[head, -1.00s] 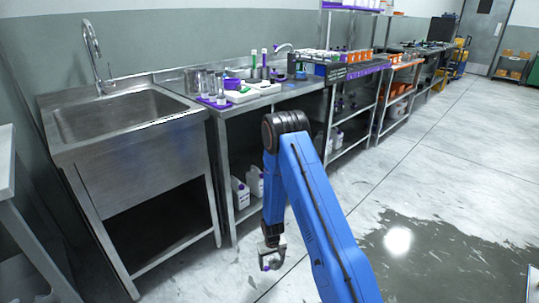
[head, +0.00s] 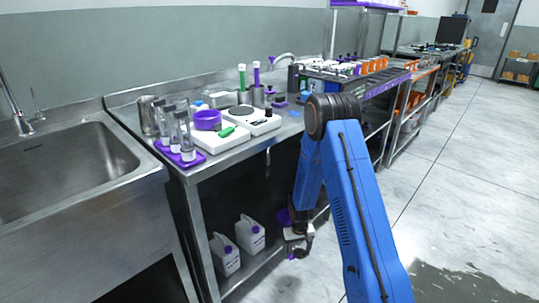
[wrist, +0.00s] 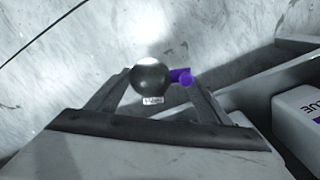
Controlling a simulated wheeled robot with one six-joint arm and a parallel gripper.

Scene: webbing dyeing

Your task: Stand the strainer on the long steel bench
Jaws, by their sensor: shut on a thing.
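My gripper (head: 297,245) hangs low in front of the bench's under-shelf. In the wrist view my gripper (wrist: 158,82) is shut on a dark, shiny, rounded thing with a small white label, which I take to be the strainer (wrist: 150,75). A short purple part sticks out on its right side. In the head view the strainer is too small and too covered to make out clearly. The long steel bench (head: 283,133) runs back from beside the sink. Its top is well above my gripper.
On the bench stand a purple tray (head: 180,157) of clear cylinders, a white scale (head: 205,140) with a purple ring, another white device (head: 250,117) and a dark rack (head: 350,88). White jugs (head: 250,236) stand on the under-shelf. A sink (head: 60,165) is at left. Floor at right is clear.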

